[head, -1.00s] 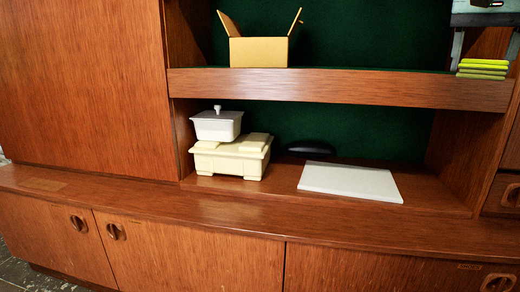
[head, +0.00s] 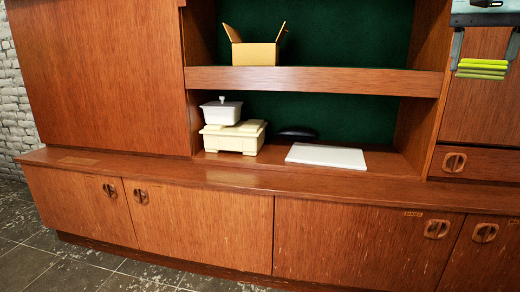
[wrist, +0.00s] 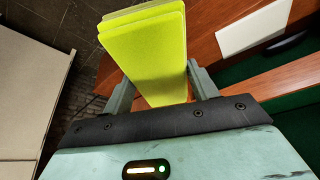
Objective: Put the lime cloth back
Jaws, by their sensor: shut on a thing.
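The lime cloth (head: 482,69) is a folded stack of several flat yellow-green layers at the upper right of the head view. My gripper (head: 484,62) is shut on it, with one finger at each side. In the wrist view the cloth (wrist: 147,55) sticks out from between the fingers of my gripper (wrist: 160,85), its far end above the picture's middle. The cloth is held in the air, in front of the wall unit (head: 320,80). The part of the cloth deepest in the gripper is hidden.
An open cardboard box (head: 254,53) stands on the upper shelf, with bare shelf to its right. Below are a white lidded dish (head: 221,113) on a cream container (head: 233,139), a flat white slab (head: 326,156) and a dark rounded object (head: 297,132). The ledge's front is clear.

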